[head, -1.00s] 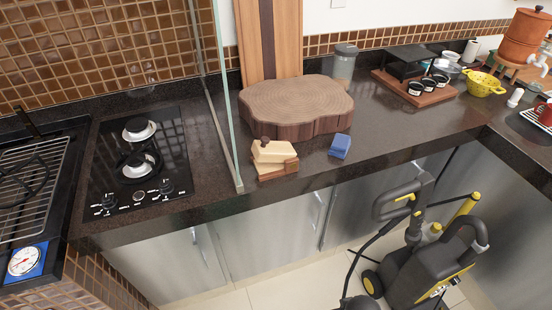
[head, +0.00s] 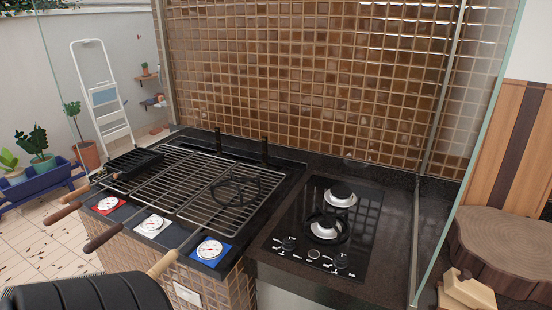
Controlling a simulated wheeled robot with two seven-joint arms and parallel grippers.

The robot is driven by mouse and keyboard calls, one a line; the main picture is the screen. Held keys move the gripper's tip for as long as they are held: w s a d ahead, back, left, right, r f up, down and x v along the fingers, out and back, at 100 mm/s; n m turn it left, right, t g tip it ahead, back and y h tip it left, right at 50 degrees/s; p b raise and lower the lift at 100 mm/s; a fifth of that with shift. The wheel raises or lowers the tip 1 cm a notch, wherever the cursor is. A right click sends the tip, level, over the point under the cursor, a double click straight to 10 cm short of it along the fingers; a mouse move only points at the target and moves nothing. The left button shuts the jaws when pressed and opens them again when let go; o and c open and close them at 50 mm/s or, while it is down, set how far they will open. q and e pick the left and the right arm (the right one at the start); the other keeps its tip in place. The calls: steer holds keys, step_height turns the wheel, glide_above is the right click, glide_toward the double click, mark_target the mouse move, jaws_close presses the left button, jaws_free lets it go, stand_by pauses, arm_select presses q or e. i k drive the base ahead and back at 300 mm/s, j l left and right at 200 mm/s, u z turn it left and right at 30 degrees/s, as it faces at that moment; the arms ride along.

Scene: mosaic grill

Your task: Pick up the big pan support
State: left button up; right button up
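A black round pan support with spokes (head: 236,190) lies on the right part of the wire grill grate (head: 180,180). It looks like the big pan support. A smaller black support seems to sit around the front burner (head: 326,229) of the black cooktop (head: 368,232); its outline is hard to tell from the dark glass. Neither of my grippers is in view.
Skewer handles (head: 162,264) stick out over the grill's front edge, near several dials (head: 210,249). A glass panel (head: 455,170) stands right of the cooktop. A wooden slab (head: 500,245) and wooden blocks (head: 466,290) are beyond it. A dark ribbed rounded shape (head: 90,293) fills the bottom left.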

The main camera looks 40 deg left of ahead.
mark_target(213, 187)
steer(key=k+j+u, duration=0.1)
steer(key=u, duration=1.55)
